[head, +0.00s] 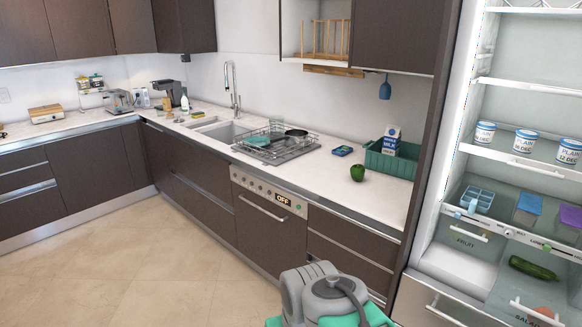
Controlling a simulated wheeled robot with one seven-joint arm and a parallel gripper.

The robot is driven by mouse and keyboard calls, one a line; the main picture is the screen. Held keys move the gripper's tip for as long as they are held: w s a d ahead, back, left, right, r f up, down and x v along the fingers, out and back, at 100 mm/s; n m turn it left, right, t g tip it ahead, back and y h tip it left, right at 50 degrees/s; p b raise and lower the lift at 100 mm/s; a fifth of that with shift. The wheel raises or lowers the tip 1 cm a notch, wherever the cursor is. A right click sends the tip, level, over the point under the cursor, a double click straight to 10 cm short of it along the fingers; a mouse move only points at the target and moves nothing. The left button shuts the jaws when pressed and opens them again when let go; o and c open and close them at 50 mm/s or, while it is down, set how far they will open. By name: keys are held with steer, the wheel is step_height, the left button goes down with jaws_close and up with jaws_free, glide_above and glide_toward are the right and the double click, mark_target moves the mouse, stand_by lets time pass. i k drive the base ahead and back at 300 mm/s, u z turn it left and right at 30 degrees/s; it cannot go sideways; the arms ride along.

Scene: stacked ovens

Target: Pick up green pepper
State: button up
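The green pepper (357,172) sits on the white countertop, near its front edge and in front of the teal crate. It is small, round and dark green, and it stands clear of the things around it. Part of my own grey and teal arm shows at the bottom centre, below and in front of the counter drawers, well apart from the pepper. I make out no gripper fingers in the head view.
A teal crate (402,163) with a milk carton (391,137) stands behind the pepper. A small blue box (342,150) lies to its left, beyond it a dish rack (272,143). An open fridge (455,248) stands at right. Floor at left is clear.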

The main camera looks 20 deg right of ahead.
mark_target(358, 171)
steer(key=u, duration=0.6)
steer(key=i, duration=2.15)
steer(key=z, duration=1.1)
steer(key=i, duration=0.8)
steer(key=z, duration=0.95)
steer(key=i, duration=0.6)
steer(key=z, duration=0.05)
